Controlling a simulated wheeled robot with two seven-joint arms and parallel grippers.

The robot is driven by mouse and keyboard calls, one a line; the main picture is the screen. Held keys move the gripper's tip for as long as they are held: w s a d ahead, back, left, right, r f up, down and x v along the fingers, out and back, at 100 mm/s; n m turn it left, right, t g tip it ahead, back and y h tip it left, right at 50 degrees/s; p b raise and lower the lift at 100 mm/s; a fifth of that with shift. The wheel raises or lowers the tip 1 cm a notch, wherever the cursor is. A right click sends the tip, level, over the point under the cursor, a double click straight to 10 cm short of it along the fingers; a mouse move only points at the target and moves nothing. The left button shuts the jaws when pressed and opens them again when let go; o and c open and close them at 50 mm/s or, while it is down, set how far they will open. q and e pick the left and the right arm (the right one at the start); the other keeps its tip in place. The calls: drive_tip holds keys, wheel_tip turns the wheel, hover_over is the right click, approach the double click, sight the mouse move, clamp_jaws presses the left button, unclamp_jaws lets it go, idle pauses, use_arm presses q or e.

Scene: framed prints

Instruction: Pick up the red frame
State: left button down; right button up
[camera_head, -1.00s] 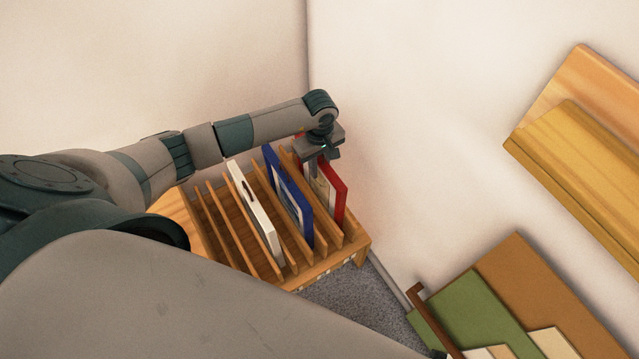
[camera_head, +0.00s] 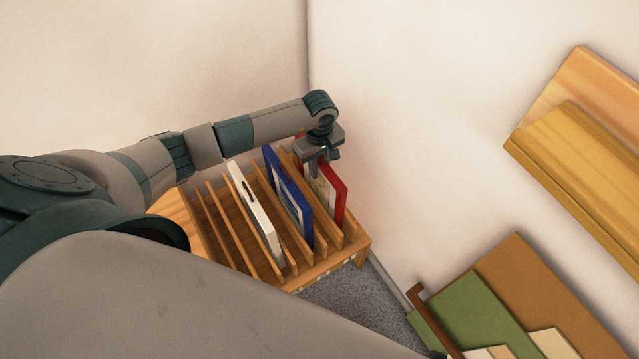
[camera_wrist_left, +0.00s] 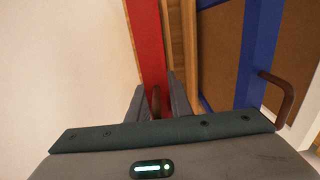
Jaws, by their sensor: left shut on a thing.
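The red frame (camera_head: 340,204) stands upright in the rightmost slot of the wooden rack (camera_head: 278,284), beside the wall. My left gripper (camera_head: 318,165) points down over the frame's far part and is shut on it. In the left wrist view, the red frame (camera_wrist_left: 146,45) runs up the picture from between the two fingers of the left gripper (camera_wrist_left: 156,104). A brown piece shows between the fingertips. The gripper hides part of the frame in the head view. My right gripper is not in view.
A blue frame (camera_head: 290,200) stands one place left of the red one, and a white frame (camera_head: 256,215) further left. Wooden dividers separate them. Walls close off the back and right. A wooden ledge (camera_head: 580,170) and leaning panels (camera_head: 500,300) are at the right.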

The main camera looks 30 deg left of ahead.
use_arm(q)
drive_tip(key=shift+r, duration=0.15)
